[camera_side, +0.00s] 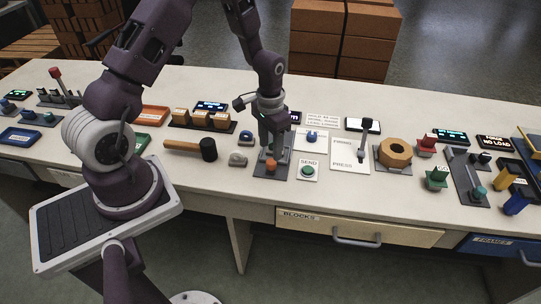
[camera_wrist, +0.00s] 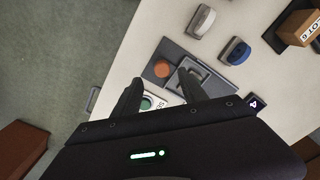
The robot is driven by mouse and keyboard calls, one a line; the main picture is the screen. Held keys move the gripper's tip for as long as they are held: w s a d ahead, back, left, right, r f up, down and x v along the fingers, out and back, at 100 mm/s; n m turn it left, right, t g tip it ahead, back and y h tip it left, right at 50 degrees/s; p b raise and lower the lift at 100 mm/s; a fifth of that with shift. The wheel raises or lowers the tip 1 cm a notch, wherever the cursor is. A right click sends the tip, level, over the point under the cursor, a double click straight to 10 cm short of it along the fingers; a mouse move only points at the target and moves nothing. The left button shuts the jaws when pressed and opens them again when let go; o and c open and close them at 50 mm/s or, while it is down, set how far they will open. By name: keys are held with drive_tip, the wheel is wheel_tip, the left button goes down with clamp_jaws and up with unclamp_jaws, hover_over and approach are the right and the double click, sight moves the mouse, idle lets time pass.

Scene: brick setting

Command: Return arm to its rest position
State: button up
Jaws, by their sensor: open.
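My gripper (camera_side: 268,148) points down over a dark grey plate (camera_side: 264,172) at the middle of the bench in the side view. In the wrist view my gripper (camera_wrist: 158,85) shows two dark fingers spread apart with nothing between them. The orange round button (camera_wrist: 162,68) on the plate lies just beyond the fingertips; it also shows in the side view (camera_side: 271,167). The green SEND button (camera_side: 308,171) is just right of the plate and is partly hidden behind a finger in the wrist view. How high the fingertips are above the plate is hard to tell.
A mallet (camera_side: 190,149) and a grey rounded piece (camera_side: 238,159) lie left of my gripper. Brick-like stacks (camera_side: 346,38) stand behind the bench.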

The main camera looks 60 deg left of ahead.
drive_tip(key=shift+r, duration=0.6)
drive_tip(key=s+d+r+t, duration=0.2)
drive_tip(key=s+d+r, duration=0.1)
drive_tip(key=r, duration=0.8)
drive_tip(key=s+d+r+t, duration=0.1)
drive_tip(key=s+d+r, duration=0.2)
drive_tip(key=r, duration=0.7)
drive_tip(key=s+d+r+t, duration=0.1)
drive_tip(key=s+d+r, duration=0.1)
drive_tip(key=s, duration=0.5)
drive_tip(key=s+d+r+t, duration=0.1)
drive_tip(key=s+d+r, duration=0.1)
drive_tip(key=s+r, duration=0.3)
drive_tip(key=s, duration=0.3)
drive_tip(key=shift+d+r+t, duration=0.15)
drive_tip(key=shift+d+t, duration=0.15)
